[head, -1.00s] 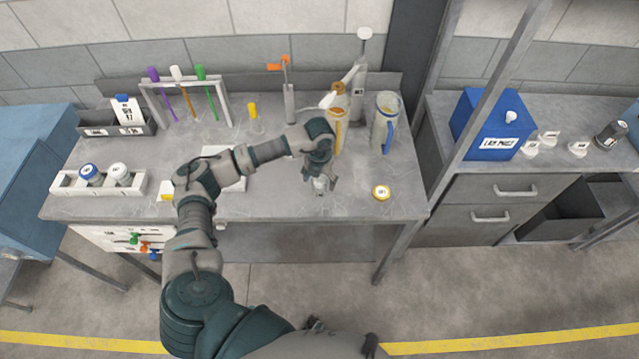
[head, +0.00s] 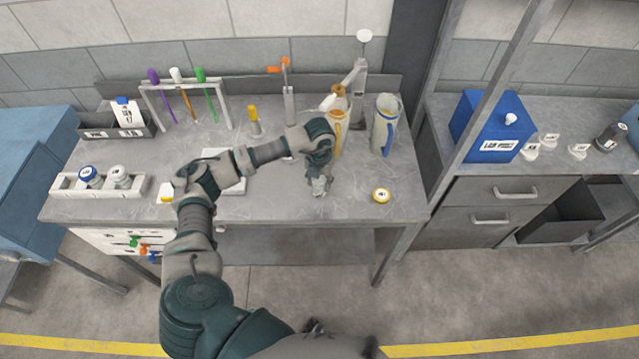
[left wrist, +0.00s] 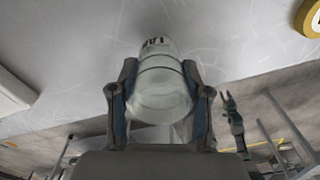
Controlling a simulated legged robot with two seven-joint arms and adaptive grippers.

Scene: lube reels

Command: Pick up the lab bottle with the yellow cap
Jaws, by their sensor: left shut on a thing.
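My left gripper (head: 319,189) is low over the middle of the bench. In the left wrist view its two fingers (left wrist: 160,105) are shut on the sides of a pale, round lab bottle (left wrist: 160,85) with a dark-lettered label. No yellow cap shows on this bottle. A round yellow-rimmed item (head: 381,195) with a white labelled centre sits to the right of the gripper, apart from it; it also shows in the left wrist view (left wrist: 308,18). My right gripper (left wrist: 232,105) appears small in the left wrist view; its finger state is unclear.
A white rack (head: 72,188) with bottles stands at the left. A yellow item (head: 166,192) and a white box (head: 232,180) are beside my arm. A clear jug (head: 385,125) and an orange-handled jug (head: 337,130) stand behind.

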